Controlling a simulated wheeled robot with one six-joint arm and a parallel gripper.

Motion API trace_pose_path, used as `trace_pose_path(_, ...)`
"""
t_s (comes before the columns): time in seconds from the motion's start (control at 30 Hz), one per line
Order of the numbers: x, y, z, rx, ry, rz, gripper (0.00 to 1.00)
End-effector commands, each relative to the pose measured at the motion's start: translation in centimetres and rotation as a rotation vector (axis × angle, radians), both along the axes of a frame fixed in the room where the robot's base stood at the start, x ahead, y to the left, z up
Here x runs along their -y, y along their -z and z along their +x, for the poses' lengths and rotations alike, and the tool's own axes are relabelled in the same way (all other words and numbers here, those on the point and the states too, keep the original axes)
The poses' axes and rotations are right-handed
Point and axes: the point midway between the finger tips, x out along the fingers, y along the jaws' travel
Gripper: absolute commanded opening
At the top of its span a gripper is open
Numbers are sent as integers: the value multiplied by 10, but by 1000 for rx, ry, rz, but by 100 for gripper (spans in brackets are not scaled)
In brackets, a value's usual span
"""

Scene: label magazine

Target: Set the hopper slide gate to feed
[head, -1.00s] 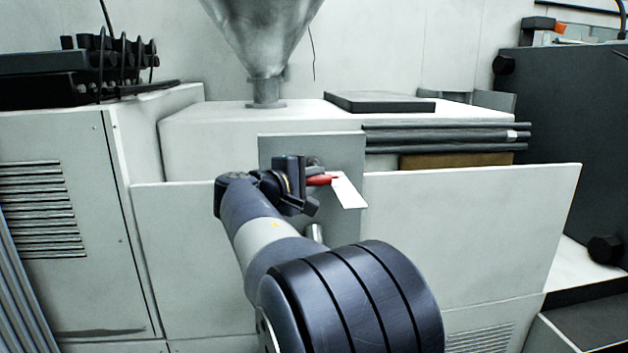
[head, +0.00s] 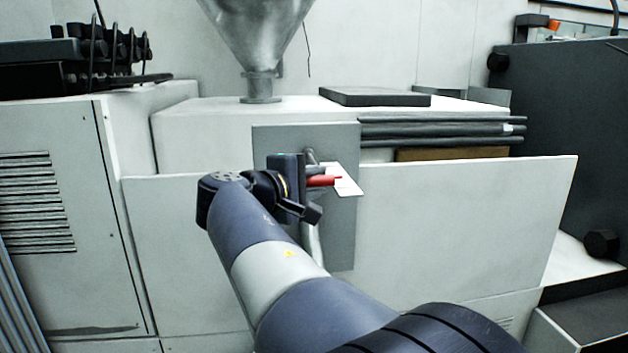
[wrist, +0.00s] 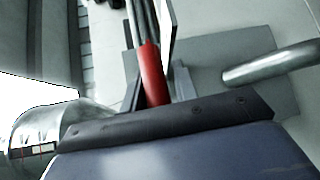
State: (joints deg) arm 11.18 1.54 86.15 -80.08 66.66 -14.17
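The red handle (head: 322,181) sticks out to the right of my gripper (head: 308,187) in the head view, in front of a grey upright plate (head: 346,230). In the wrist view the red handle (wrist: 152,75) lies between the two grey fingers of my gripper (wrist: 158,88), which appear closed against its sides. A white tag (head: 348,186) sits behind the handle's tip. The metal hopper cone (head: 258,30) stands above and behind the plate, its neck on the white machine top. My gripper hides the handle's base and part of the plate.
A bare metal rod (wrist: 270,62) sticks out close to the handle in the wrist view. Dark bars (head: 440,130) lie right of the plate, with a dark slab (head: 375,97) above. A white panel (head: 460,220) fills the lower right.

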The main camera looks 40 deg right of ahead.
Motion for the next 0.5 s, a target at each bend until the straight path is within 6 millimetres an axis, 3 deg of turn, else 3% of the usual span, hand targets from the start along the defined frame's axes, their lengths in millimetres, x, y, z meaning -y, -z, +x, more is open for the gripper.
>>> trace_pose_path(0.2, 0, 1, 0, -1, 1, 1, 41)
trace_pose_path(0.5, -2, -1, 0, 1, -2, -3, 41)
